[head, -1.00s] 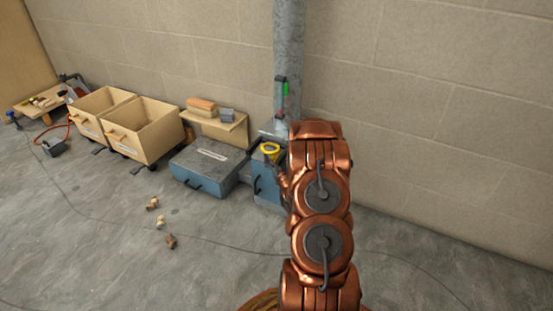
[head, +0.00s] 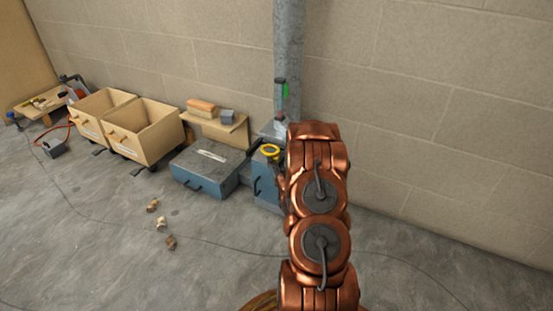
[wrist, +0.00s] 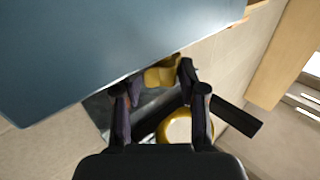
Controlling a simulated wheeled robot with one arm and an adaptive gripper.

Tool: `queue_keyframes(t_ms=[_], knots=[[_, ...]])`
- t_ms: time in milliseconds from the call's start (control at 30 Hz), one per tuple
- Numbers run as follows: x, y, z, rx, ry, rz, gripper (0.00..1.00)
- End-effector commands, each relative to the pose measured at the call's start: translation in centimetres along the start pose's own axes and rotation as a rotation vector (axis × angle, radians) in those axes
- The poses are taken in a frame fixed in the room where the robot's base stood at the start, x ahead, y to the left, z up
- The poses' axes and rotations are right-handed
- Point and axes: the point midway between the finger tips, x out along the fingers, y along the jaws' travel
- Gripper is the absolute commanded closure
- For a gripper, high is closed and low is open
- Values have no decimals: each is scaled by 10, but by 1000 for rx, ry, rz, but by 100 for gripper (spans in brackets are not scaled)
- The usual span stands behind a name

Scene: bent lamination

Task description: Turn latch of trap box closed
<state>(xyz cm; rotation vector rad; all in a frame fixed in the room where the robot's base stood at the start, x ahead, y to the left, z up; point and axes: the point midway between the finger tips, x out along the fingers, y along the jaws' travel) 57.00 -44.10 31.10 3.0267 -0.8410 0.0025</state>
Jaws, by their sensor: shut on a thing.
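A blue box (head: 265,186) with a dark handle stands at the foot of the grey pipe, partly behind my arm; it appears to be the trap box. A yellow ring (head: 270,151) sits on its top and a yellow round part also shows low in the wrist view (wrist: 174,128). In the wrist view my gripper (wrist: 162,76) has its dark fingers on either side of a small yellow piece (wrist: 162,71), which looks like the latch, and is shut on it. A large blue face (wrist: 110,50) is close beside the fingertips. In the head view my arm hides the gripper.
A flat blue case (head: 205,174) lies just left of the box. A grey pipe (head: 289,60) rises behind it along the block wall. Wooden bins (head: 147,138) stand further left. Several small pieces (head: 161,224) and a thin cable lie on the otherwise open floor.

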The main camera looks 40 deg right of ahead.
Motion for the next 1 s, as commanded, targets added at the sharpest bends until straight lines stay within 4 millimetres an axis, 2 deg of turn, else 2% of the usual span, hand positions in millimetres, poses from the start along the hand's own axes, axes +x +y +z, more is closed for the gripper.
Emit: queue_keyframes(t_ms=[1000], knots=[[2, -9, 0, 0, -2, 452, 94]])
